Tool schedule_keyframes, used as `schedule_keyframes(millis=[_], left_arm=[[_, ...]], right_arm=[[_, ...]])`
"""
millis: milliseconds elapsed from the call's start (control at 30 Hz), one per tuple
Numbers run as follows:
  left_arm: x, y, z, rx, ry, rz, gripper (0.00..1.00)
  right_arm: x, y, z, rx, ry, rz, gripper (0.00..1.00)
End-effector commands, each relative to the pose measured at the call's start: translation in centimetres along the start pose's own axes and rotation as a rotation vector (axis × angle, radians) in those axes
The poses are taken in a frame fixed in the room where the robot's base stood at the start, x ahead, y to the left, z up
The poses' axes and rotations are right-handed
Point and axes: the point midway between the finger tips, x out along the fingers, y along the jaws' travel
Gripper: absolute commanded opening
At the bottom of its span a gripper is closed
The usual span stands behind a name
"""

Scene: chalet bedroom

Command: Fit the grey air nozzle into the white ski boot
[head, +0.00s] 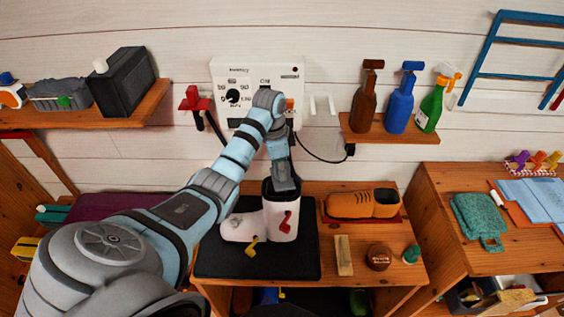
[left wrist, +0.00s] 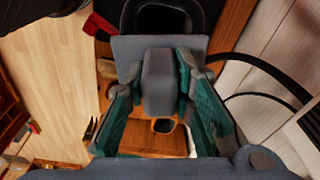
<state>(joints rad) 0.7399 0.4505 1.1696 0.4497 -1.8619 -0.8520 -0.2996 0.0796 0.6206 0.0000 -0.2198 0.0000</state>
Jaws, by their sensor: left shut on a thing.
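The white ski boot (head: 284,221) stands upright on a black mat (head: 215,262), its toe pointing left. It has a dark cuff and red and yellow buckles. My left gripper (head: 283,160) is above the boot's cuff, shut on the grey air nozzle (head: 286,180). The nozzle's lower end is at the cuff opening; how far inside it sits is hidden. In the left wrist view, the teal pads of my left gripper (left wrist: 165,98) clamp the grey block of the nozzle (left wrist: 158,75). A dark rounded opening shows beyond it. My right gripper is not in view.
A brown shoe (head: 362,204), a brush (head: 344,255) and a round brown tin (head: 378,257) lie right of the mat. A white control box (head: 257,72) hangs behind on the wall, with a black cable (head: 320,157). Bottles stand on the right shelf (head: 385,138).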

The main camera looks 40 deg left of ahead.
Motion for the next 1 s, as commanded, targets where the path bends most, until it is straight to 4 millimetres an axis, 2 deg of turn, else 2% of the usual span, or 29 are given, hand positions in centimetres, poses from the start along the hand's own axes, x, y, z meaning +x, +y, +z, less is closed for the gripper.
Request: schedule_keyframes(millis=[33,200,633,1000], left_arm=[[0.7,0.0,0.1,-0.001,-0.001,0.001,0.00],[1.6,0.0,0.3,-0.002,0.000,-0.001,0.00],[1.7,0.0,0.3,-0.003,0.000,-0.001,0.00],[2.8,0.0,0.5,-0.003,0.000,-0.001,0.00]], right_arm=[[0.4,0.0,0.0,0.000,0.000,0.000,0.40],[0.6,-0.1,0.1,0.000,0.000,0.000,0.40],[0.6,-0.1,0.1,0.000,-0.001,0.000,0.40],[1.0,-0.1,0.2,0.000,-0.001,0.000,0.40]])
